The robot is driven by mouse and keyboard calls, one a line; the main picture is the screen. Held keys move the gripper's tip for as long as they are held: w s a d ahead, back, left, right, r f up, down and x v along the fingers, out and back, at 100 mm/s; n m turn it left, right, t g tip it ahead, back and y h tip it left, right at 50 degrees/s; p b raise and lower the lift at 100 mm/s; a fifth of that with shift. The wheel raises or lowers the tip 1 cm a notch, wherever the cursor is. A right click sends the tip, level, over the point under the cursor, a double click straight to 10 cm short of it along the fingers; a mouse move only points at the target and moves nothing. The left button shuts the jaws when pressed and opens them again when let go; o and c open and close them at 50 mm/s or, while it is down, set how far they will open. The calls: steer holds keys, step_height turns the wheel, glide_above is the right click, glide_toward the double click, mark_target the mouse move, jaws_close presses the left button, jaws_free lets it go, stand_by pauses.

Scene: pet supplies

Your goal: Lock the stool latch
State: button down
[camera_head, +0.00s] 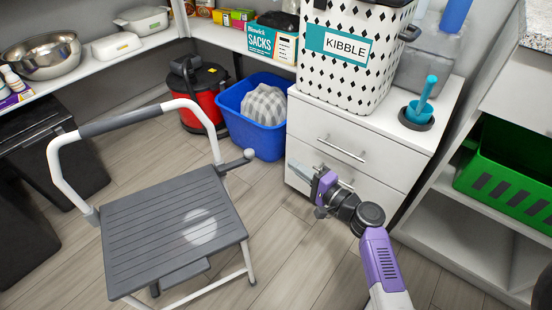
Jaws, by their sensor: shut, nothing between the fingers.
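A step stool stands on the floor at the left of the head view, with a grey ribbed platform (172,228), white legs and a white tubular handle frame with a dark grip (120,121). A small lever with a round knob (249,154), which looks like the latch, sticks out at the platform's back right corner. My gripper (318,198) is right of the knob, apart from it, in front of the white drawers. It is shut and empty.
White drawers (345,150) carry a kibble container (350,72). Open floor lies between stool and drawers.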

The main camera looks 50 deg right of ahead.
mark_target(242, 163)
steer(key=w+a+b, duration=0.2)
steer(key=w, duration=0.8)
steer(key=shift+w+a, duration=0.35)
steer(key=shift+w, duration=0.05)
steer(key=a, duration=0.2)
steer(key=w+a, duration=0.1)
steer(key=a, duration=0.1)
steer(key=w+a, duration=0.1)
steer(key=a, duration=0.1)
steer(key=shift+w+a+b, duration=0.2)
steer(key=shift+a+b, duration=0.05)
steer(key=shift+b, duration=0.1)
